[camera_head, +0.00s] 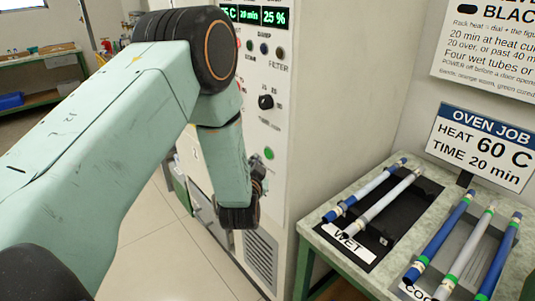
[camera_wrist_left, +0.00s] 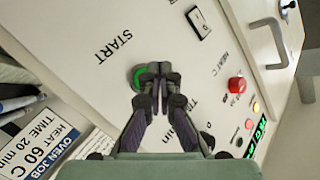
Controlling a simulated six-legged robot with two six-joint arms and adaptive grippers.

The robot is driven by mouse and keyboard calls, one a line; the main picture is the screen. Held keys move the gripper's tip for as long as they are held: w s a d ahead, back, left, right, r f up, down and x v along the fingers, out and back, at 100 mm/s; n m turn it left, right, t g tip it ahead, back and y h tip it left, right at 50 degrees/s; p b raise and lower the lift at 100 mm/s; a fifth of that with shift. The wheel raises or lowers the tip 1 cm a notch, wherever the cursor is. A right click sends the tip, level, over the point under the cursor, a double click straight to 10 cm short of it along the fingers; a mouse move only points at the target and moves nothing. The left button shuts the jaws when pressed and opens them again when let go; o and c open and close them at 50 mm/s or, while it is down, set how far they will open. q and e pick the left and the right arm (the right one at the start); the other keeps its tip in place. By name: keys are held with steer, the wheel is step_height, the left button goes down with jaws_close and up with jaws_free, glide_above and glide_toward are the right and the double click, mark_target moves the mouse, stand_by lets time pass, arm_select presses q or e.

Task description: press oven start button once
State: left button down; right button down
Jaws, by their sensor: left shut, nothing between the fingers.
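The oven's front panel (camera_head: 278,75) is white, with knobs, small lamps and green-lit displays at the top; the parts I can read show 20 min and 25 %. A round green button (camera_head: 269,153) sits low on the panel. In the left wrist view the green button (camera_wrist_left: 137,78) lies beside the word START. My left gripper (camera_wrist_left: 158,72) is shut and empty, its fingertips overlapping the button's right part; I cannot tell whether they touch it. In the head view the left gripper (camera_head: 259,182) is just below the button, partly hidden by my arm. My right gripper is not in view.
Right of the oven, a bench (camera_head: 318,230) holds a WET tray (camera_head: 350,243) with two rods and another tray with three rods. A job sign (camera_head: 482,146) reads heat 60 C, time 20 min. A red button (camera_wrist_left: 236,84) is on the panel. A workbench (camera_head: 40,60) stands far left.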

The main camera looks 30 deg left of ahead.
arm_select(q)
steer(key=s, duration=0.1)
steer(key=s+a+p, duration=0.1)
steer(key=s, duration=0.2)
steer(key=shift+a+p, duration=0.3)
steer(key=shift+w, duration=0.1)
stand_by(0.5)
steer(key=s+d+f+n+g+h+b, duration=0.1)
steer(key=s+d+f+n+g+h, duration=0.2)
steer(key=s+f, duration=0.45)
steer(key=s+d+f+g+h+b, duration=0.1)
steer(key=s+d+f+g+h, duration=0.1)
steer(key=s+d+f+g, duration=0.45)
steer(key=s+d+f+g+b, duration=0.1)
steer(key=s+f, duration=0.3)
steer(key=s, duration=0.4)
steer(key=s+d+f+g+h+b, duration=0.1)
steer(key=s+f+g+b, duration=0.1)
steer(key=s+f, duration=0.3)
steer(key=s+d+f+g+b, duration=0.1)
steer(key=s+f, duration=0.4)
steer(key=s, duration=0.6)
steer(key=shift+d+g+b, duration=0.4)
steer(key=shift+g+b, duration=0.35)
steer(key=shift+b, duration=0.15)
